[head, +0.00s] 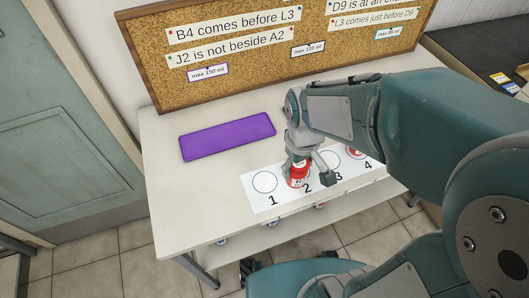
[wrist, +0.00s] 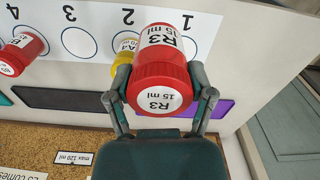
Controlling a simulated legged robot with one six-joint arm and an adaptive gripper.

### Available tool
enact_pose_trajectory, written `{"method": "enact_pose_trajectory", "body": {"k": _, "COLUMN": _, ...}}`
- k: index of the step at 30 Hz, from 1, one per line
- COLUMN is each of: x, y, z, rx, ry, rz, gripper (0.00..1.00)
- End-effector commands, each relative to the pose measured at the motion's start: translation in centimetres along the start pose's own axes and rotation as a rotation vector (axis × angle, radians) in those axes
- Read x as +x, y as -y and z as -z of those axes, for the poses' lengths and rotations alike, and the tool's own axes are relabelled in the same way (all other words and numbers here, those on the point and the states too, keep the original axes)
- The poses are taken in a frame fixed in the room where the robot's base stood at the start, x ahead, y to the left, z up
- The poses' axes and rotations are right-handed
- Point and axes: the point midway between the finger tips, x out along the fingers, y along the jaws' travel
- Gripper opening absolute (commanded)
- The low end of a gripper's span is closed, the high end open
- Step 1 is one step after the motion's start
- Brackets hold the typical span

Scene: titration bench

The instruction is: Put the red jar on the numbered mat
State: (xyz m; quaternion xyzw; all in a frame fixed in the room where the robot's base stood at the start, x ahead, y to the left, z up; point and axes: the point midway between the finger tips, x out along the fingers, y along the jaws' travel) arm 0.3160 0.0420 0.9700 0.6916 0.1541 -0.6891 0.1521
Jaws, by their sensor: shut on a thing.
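A red jar marked R3 15 ml (head: 298,174) is between the fingers of my gripper (head: 308,174). It fills the middle of the wrist view (wrist: 160,70), lid toward the camera, with a finger on each side. The white numbered mat (head: 258,202) lies under it. In the head view the jar overlaps circle 2; its height above the mat is unclear. Circle 1 shows empty in the head view. In the wrist view a yellow jar marked A4 (wrist: 122,60) stands at circle 2, partly hidden behind the held jar. Another red jar (wrist: 22,45) stands at circle 4; circle 3 is empty.
A purple mat (head: 227,136) lies empty behind and left of the numbered mat. A corkboard (head: 235,70) with clue cards stands at the table's back edge. The white table (head: 190,205) is clear at the left. Items show on a shelf below.

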Motion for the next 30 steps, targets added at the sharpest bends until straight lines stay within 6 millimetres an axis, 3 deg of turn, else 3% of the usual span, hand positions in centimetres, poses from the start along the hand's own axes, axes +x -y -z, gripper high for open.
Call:
{"method": "enact_pose_trajectory", "body": {"k": 5, "x": 1.7, "y": 1.6, "z": 3.4, "rx": -0.007, "ry": 0.005, "rz": -0.001, "gripper": 0.30}}
{"method": "enact_pose_trajectory", "body": {"k": 12, "x": 5.3, "y": 2.3, "z": 6.1, "rx": -0.004, "ry": 0.005, "rz": 0.001, "gripper": 0.30}}
{"method": "enact_pose_trajectory", "body": {"k": 21, "x": 7.7, "y": 3.0, "z": 8.0, "rx": -0.003, "ry": 0.003, "rz": 0.000, "gripper": 0.30}}
{"method": "enact_pose_trajectory", "body": {"k": 26, "x": 10.1, "y": 3.1, "z": 8.0, "rx": -0.002, "ry": 0.004, "rz": 0.000, "gripper": 0.30}}
{"method": "enact_pose_trajectory", "body": {"k": 30, "x": 10.6, "y": 3.0, "z": 8.0, "rx": -0.002, "ry": 0.000, "rz": -0.001, "gripper": 0.30}}
